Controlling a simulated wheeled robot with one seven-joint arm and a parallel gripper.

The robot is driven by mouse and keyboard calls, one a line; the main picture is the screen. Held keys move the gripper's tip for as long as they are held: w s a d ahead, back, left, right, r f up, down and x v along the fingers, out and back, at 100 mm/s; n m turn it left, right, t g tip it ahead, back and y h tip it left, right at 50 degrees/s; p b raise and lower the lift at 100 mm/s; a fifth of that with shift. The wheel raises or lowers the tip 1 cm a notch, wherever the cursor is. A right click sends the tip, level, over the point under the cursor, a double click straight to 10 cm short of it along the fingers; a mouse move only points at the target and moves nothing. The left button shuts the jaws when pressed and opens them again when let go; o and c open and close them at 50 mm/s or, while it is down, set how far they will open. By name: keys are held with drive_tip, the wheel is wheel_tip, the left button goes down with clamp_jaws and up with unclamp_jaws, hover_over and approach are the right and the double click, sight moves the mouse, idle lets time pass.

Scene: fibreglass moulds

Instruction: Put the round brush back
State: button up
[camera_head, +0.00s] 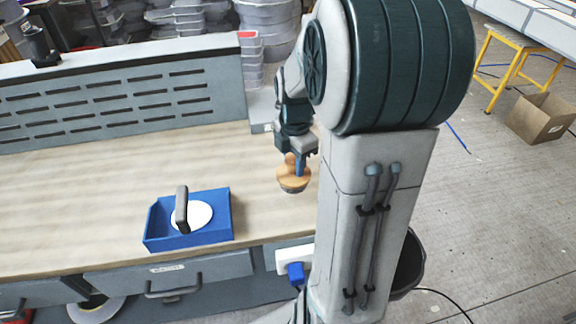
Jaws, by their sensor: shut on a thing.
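The round brush (293,181) has a wooden knob and body with darker bristles below. My gripper (298,161) is shut on its knob from above, partly hidden by my arm. The brush is over the right end of the workbench, bristles down; I cannot tell whether the bristles touch the top. A blue tray (215,231) sits near the bench's front edge, left of the brush. In it is a white round thing (203,215) with a dark handle (182,208) standing up.
The wooden workbench top (90,190) is mostly clear. A slotted grey panel (110,97) runs along its back. Stacked grey containers (265,22) stand behind. A cardboard box (541,118) and a yellow-legged table (505,55) stand to the right on the floor.

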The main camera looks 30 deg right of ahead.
sight(292, 173)
drive_tip(key=shift+w+a+f, duration=0.1)
drive_tip(key=shift+w+f, duration=0.05)
drive_tip(key=shift+w, duration=0.1)
drive_tip(key=shift+f, duration=2)
drive_tip(key=shift+f, duration=0.15)
drive_tip(key=o, duration=0.9)
